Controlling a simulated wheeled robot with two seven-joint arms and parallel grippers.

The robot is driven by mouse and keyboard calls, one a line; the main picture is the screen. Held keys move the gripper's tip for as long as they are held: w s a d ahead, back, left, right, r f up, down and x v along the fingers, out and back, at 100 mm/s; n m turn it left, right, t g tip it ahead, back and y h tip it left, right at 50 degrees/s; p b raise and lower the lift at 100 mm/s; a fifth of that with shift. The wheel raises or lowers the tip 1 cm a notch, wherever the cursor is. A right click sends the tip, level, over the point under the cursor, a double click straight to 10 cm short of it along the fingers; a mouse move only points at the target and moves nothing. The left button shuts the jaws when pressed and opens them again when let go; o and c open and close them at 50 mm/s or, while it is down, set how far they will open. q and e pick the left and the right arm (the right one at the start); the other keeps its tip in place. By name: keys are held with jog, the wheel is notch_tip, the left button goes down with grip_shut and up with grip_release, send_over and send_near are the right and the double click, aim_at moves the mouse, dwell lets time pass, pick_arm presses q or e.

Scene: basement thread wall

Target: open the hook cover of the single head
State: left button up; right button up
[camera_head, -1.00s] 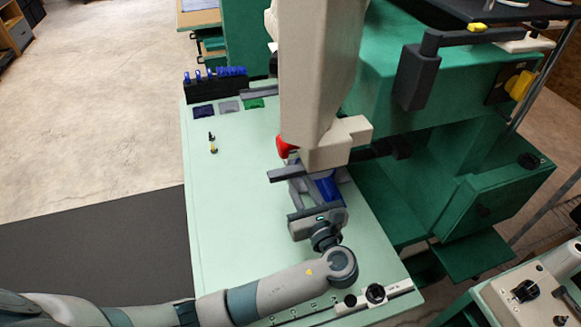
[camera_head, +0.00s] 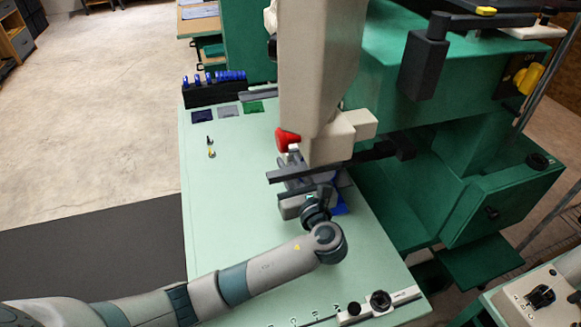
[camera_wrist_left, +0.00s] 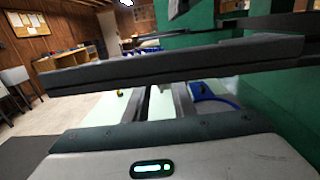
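The single head (camera_head: 318,70) is a tall cream machine head with a red part (camera_head: 287,138) low on its left side. A long dark bar (camera_head: 370,153) runs beneath it. The bar also crosses the left wrist view (camera_wrist_left: 170,65). I cannot make out the hook cover; the bar and my gripper block the space under the head. My left gripper (camera_head: 297,184) is under the head, its fingertips hidden at the bar. In the left wrist view its two grey fingers (camera_wrist_left: 163,100) stand apart with a gap between them. My right gripper is not in view.
A blue item (camera_head: 340,207) lies beside my left gripper. The pale green table (camera_head: 235,200) is mostly clear on the left. It holds a black rack (camera_head: 215,92), coloured patches (camera_head: 228,110) and a small tool (camera_head: 210,147). The green machine body (camera_head: 440,150) stands close on the right.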

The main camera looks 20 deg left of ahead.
pick_arm(q)
grip_shut()
jog(key=shift+f, duration=0.1)
dwell(1.2)
